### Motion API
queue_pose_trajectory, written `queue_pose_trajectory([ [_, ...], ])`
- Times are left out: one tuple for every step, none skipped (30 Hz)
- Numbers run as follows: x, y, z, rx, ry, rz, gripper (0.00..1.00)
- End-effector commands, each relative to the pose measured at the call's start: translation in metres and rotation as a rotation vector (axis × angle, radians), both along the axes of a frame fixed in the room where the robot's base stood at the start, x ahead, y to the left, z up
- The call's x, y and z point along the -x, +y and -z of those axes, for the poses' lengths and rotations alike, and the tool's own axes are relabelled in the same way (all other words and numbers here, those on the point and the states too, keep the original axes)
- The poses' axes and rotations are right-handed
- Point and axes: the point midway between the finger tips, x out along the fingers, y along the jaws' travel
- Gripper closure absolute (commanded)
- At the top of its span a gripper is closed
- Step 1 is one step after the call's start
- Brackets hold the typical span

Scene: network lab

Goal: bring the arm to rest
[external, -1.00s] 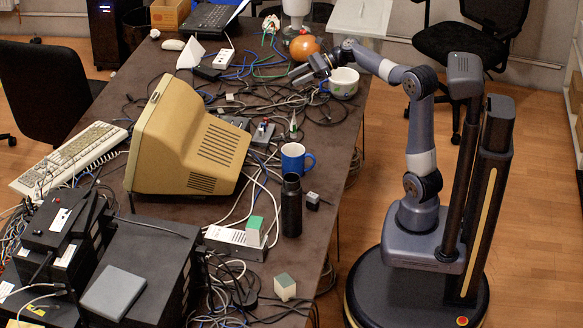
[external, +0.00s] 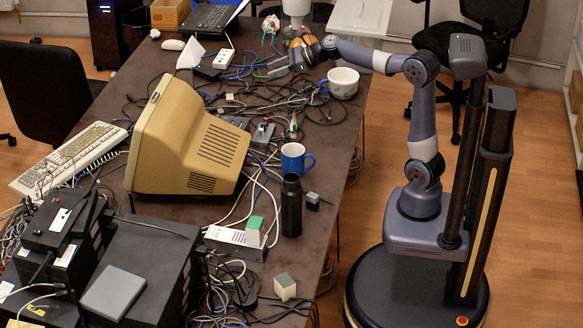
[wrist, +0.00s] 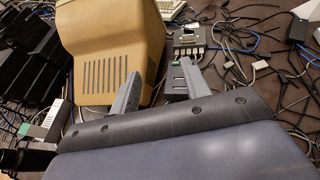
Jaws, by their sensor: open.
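My arm reaches out over the far right part of the cluttered dark table (external: 338,118). Past the fingers that view shows the beige monitor (wrist: 110,45) and a small grey box with ports (wrist: 188,40).
A blue mug (external: 296,158), a black bottle (external: 291,207) and the beige monitor (external: 196,140) stand on the table nearer the camera. A white power strip (external: 223,59) lies left of my gripper. Loose cables cover the tabletop. The floor beside my base is clear.

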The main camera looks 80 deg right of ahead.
Motion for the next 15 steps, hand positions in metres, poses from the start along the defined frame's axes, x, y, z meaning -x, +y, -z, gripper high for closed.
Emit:
queue_pose_trajectory([
  [-0.003, 0.006, -0.004, -0.001, 0.002, 0.010, 0.55],
  [-0.004, 0.008, -0.003, -0.001, 0.001, 0.020, 0.55],
  [-0.006, 0.012, -0.003, -0.001, 0.002, 0.032, 0.55],
  [-0.007, 0.014, -0.002, -0.002, 0.002, 0.042, 0.55],
  [-0.009, 0.016, -0.002, -0.002, 0.002, 0.050, 0.55],
  [-0.010, 0.019, -0.002, -0.001, 0.003, 0.061, 0.55],
  [-0.011, 0.021, -0.001, 0.000, 0.002, 0.071, 0.55],
  [-0.012, 0.024, -0.001, 0.000, 0.001, 0.079, 0.55],
  [-0.014, 0.027, -0.001, -0.001, 0.002, 0.091, 0.55],
  [-0.014, 0.029, 0.000, -0.001, 0.003, 0.101, 0.55],
  [-0.015, 0.031, 0.000, -0.002, 0.002, 0.110, 0.55],
  [-0.016, 0.034, 0.000, -0.001, 0.002, 0.123, 0.55],
  [-0.016, 0.037, 0.001, -0.001, 0.003, 0.130, 0.55],
  [-0.017, 0.039, 0.001, -0.001, 0.003, 0.140, 0.55],
  [-0.018, 0.042, 0.002, 0.000, 0.002, 0.153, 0.55],
])
